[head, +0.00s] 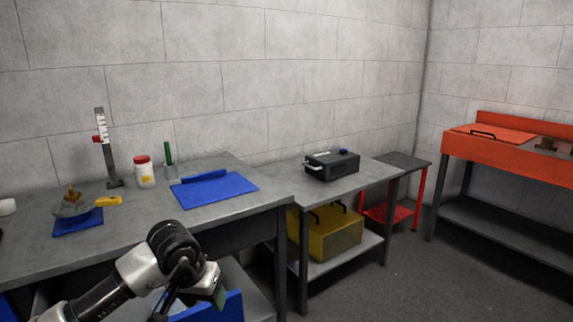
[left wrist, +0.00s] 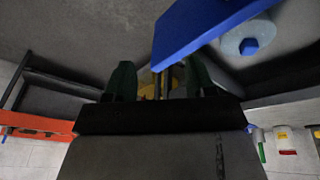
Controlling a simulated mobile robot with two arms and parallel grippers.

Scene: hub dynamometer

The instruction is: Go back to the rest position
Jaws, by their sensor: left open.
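My left arm comes in from the bottom left of the head view. Its left gripper (head: 217,297) is in front of the near edge of the grey workbench (head: 140,230), low beside a blue bin (head: 222,309). In the left wrist view, the two dark fingers of the left gripper (left wrist: 158,66) stand apart with nothing gripped between them. A blue panel (left wrist: 195,32) and a white round thing with a blue centre (left wrist: 248,38) show beyond the fingers. My right gripper is in neither view.
The workbench holds a height gauge (head: 106,150), a red-lidded jar (head: 144,172) and a blue mat (head: 215,189). A grey table with a black box (head: 332,165) stands right of it, a yellow case (head: 338,234) on its shelf.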

